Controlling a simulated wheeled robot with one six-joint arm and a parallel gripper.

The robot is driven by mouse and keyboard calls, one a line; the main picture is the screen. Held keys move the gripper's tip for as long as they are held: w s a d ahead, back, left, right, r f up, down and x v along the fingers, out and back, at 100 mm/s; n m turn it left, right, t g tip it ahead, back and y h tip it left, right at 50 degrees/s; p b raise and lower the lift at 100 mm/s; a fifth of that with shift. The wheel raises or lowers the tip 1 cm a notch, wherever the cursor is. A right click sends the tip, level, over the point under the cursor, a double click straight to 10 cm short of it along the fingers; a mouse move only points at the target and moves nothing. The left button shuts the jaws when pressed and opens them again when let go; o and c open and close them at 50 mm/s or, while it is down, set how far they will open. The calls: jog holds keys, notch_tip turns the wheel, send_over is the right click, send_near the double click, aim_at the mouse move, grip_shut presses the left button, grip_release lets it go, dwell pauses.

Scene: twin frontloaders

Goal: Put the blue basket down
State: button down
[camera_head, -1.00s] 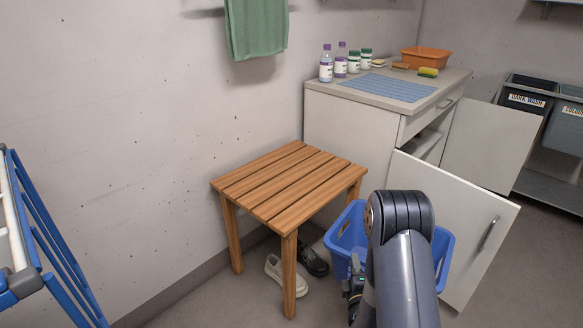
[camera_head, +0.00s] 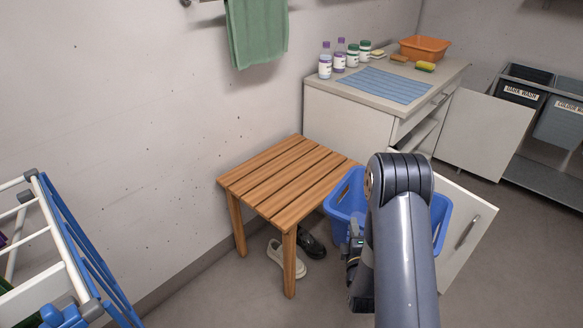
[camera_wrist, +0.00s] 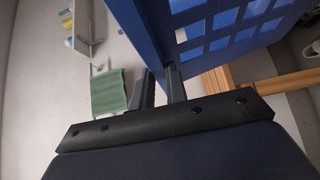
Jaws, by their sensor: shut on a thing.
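The blue basket (camera_head: 345,195) shows in the head view to the right of the wooden bench, partly hidden behind my arm. In the wrist view its blue wall with square holes (camera_wrist: 225,25) fills the top. My gripper (camera_wrist: 163,88) is shut on the basket's wall, with one finger on each side of it. In the head view part of my gripper (camera_head: 354,245) shows at the basket's near left side. The basket's bottom is hidden, so I cannot tell its height above the floor.
The slatted wooden bench (camera_head: 290,180) has a bare top, with shoes (camera_head: 285,260) under it. A cabinet (camera_head: 350,128) with an open door (camera_head: 468,225) stands behind the basket. A blue and white drying rack (camera_head: 75,250) is at left. Grey floor (camera_head: 225,295) is clear in front.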

jog(key=s+a+r+n+g+y, duration=0.4)
jog(key=a+r+n+g+y, duration=0.1)
jog(key=a+r, duration=0.3)
jog(key=s+a+r+n+g+y, duration=0.5)
jog(key=a+r+n+y, duration=0.1)
jog(key=a+r, duration=0.3)
jog(key=s+a+r+n+g+y, duration=0.5)
jog(key=a+r+y, duration=0.2)
jog(key=a+r, duration=0.1)
jog(key=shift+a+r, duration=0.25)
jog(key=shift+a, duration=0.35)
